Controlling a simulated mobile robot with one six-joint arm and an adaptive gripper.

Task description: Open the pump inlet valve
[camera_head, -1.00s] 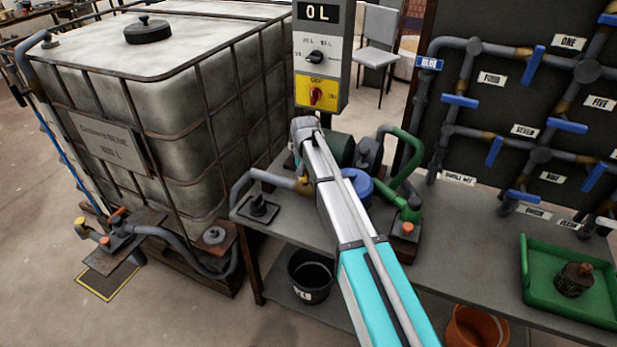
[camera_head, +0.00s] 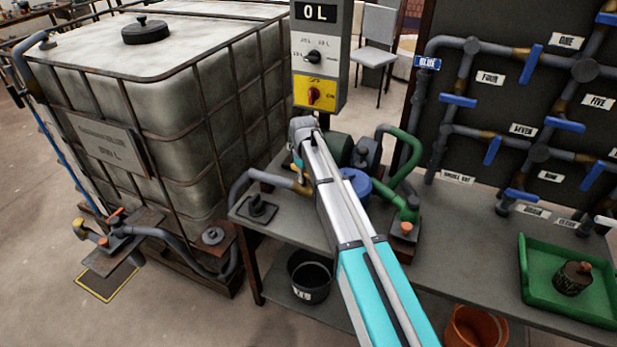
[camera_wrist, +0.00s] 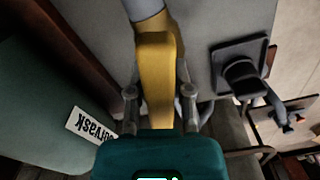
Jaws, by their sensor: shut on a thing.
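The pump inlet valve's yellow lever (camera_wrist: 156,75) stands in the middle of the wrist view, on a brass valve body at its top end. My gripper (camera_wrist: 159,93) has one finger on each side of the lever and is shut on it. In the head view my arm hides most of the gripper and the lever. The brass valve body (camera_head: 303,187) shows there at the end of the grey inlet pipe (camera_head: 270,178), just left of my arm. Part of the blue pump (camera_head: 357,187) shows behind my arm.
A control box (camera_head: 319,60) reading "0 L" stands just above my wrist. The caged tank (camera_head: 170,130) is close on the left. Green pipes (camera_head: 408,155) and a pipe panel (camera_head: 510,110) are on the right. A green tray (camera_head: 535,285) sits on the bench.

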